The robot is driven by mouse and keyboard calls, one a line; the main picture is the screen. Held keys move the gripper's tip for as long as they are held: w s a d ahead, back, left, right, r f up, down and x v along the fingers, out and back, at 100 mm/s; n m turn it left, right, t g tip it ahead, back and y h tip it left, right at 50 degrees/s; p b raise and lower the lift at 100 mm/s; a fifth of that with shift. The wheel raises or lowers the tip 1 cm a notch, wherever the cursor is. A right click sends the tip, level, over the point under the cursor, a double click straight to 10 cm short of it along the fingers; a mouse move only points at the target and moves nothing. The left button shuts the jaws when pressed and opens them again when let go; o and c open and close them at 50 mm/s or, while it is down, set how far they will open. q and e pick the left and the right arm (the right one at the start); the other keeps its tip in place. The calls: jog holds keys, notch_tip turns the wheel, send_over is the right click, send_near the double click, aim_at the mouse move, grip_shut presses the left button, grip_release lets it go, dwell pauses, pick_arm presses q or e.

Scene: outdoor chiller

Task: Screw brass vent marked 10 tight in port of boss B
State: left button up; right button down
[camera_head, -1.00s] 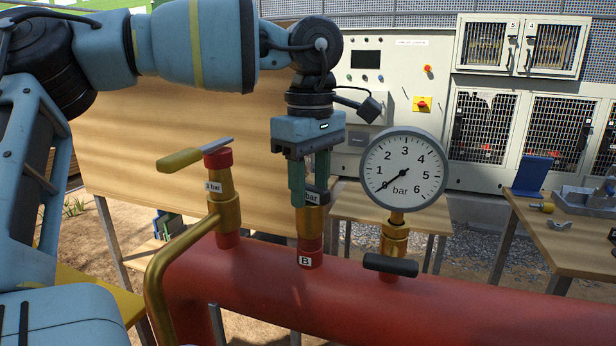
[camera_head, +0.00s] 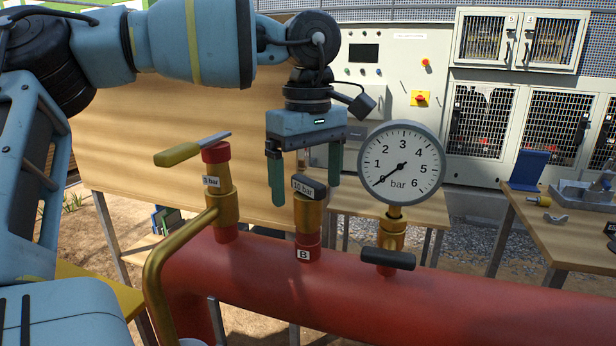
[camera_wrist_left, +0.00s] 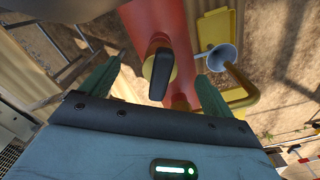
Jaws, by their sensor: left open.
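The brass vent (camera_head: 309,214) with a "10 bar" label stands upright in boss B (camera_head: 308,250) on the red pipe (camera_head: 400,288). Its dark cap or handle (camera_head: 309,187) is on top; in the left wrist view the dark handle (camera_wrist_left: 159,80) lies between the fingers. Whether the vent is fully seated cannot be told. My left gripper (camera_head: 307,195) is open, its green fingers on either side of the vent top and apart from it. In the left wrist view the gripper (camera_wrist_left: 155,75) is also wide open and empty. My right gripper is not in view.
A pressure gauge (camera_head: 402,165) with a black-handled valve (camera_head: 388,259) stands close right of the vent. A brass valve (camera_head: 222,200) with a bent pipe (camera_head: 155,275) stands left. A wooden table (camera_head: 560,226) with parts is at the right.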

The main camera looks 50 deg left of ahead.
pick_arm(q)
notch_tip(320, 180, up, 8)
jog(key=p, duration=0.3)
jog(key=shift+f, duration=0.25)
notch_tip(320, 180, up, 5)
jog(key=shift+f+p, duration=0.2)
jog(key=shift+p, duration=0.5)
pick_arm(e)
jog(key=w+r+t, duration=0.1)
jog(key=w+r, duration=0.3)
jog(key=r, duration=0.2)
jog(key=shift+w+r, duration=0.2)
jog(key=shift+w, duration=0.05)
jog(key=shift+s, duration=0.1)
pick_arm(q)
notch_tip(320, 180, up, 8)
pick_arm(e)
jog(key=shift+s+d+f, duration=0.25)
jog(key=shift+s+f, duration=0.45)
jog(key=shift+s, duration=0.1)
pick_arm(q)
jog(key=shift+f, duration=0.15)
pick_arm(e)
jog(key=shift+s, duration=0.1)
